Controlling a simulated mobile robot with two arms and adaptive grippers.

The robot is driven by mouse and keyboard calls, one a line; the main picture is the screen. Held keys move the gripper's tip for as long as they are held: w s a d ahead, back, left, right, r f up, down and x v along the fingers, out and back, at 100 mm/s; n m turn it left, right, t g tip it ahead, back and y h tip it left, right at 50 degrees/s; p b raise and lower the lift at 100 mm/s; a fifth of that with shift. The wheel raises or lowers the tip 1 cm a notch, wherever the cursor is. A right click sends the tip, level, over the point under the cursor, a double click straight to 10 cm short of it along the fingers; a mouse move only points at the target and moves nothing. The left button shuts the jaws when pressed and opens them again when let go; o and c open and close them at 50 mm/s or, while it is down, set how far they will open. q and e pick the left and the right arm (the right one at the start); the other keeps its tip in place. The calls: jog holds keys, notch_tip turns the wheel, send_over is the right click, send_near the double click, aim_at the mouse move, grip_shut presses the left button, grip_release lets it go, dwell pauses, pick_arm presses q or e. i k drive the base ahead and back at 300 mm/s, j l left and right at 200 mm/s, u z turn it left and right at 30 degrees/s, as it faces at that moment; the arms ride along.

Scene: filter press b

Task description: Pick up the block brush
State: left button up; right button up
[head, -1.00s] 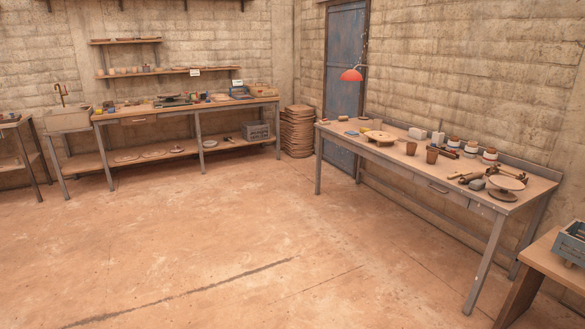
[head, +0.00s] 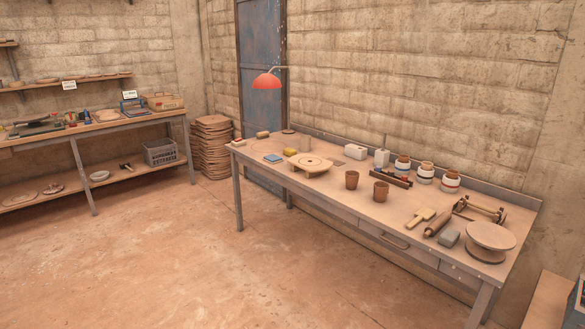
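No thing shows clearly as the block brush at this distance. A small pale wooden piece with a short handle (head: 420,216) lies on the right part of the long worktable (head: 335,205); I cannot tell whether it is a brush. A rolling pin (head: 438,222) lies right beside it, and a small grey block (head: 449,238) lies in front, close to a round turntable (head: 490,237). Neither of my grippers is in view.
The worktable also holds two brown cups (head: 352,179), several jars (head: 425,173), a round wooden stand (head: 311,165) and a blue sponge (head: 273,158). A red lamp (head: 266,81) hangs over its far end. Open floor (head: 200,260) lies in front. A wooden bench (head: 548,302) stands at right.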

aim_at(262, 134)
jog(key=i, duration=1.25)
jog(key=i+l+u, duration=0.15)
jog(key=i, duration=1.05)
jog(key=i+l+u, duration=0.15)
jog(key=i, duration=0.3)
jog(key=i+l+u, duration=0.1)
jog(key=i, duration=0.4)
jog(key=i+j+z, duration=0.15)
jog(key=z, duration=0.65)
